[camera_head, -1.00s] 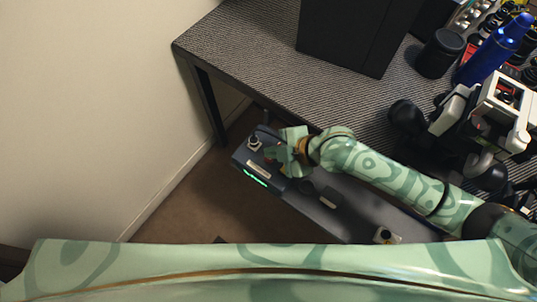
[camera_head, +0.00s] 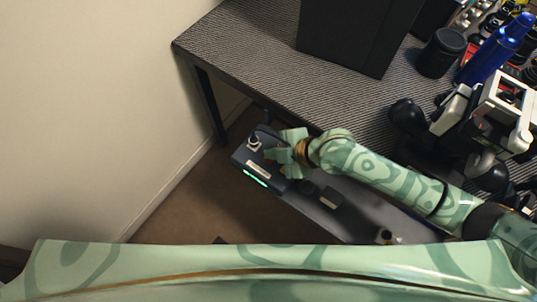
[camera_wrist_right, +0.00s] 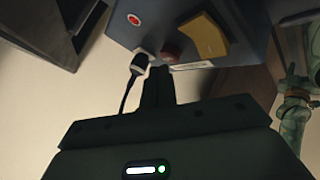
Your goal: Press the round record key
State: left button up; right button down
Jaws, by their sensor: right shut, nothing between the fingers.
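The blue-grey device box (camera_head: 250,160) with a lit green strip stands on a dark narrow surface below the table. My right gripper (camera_head: 272,155) is over its right part. In the right wrist view, the box face (camera_wrist_right: 235,15) carries a small red round mark with a pale ring (camera_wrist_right: 133,19), a dark red round key (camera_wrist_right: 170,50) and a yellow block (camera_wrist_right: 207,35). I cannot tell for certain which red round is the record key. My right gripper's shut, empty fingers (camera_wrist_right: 158,76) appear just below the dark red key; contact cannot be told. My left gripper is out of view.
A plug with a black cable (camera_wrist_right: 139,64) is close left of the fingers. The striped table (camera_head: 270,60) bears a large black box (camera_head: 355,35), a black cylinder (camera_head: 440,53) and a blue bottle (camera_head: 490,50). A plain wall (camera_head: 90,110) is at left.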

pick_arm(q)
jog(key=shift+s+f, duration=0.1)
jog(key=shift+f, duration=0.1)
pick_arm(e)
jog(key=shift+f, duration=0.4)
dwell(0.4)
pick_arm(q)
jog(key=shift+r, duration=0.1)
pick_arm(e)
jog(key=shift+r, duration=0.1)
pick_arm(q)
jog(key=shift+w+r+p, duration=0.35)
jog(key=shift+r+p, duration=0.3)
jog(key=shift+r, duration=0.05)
pick_arm(e)
jog(key=shift+r, duration=0.85)
pick_arm(q)
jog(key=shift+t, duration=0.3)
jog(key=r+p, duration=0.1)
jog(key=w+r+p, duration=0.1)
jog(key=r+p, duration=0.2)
jog(key=p, duration=0.1)
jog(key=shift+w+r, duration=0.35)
pick_arm(e)
notch_tip(320, 180, up, 6)
jog(key=shift+f, duration=0.1)
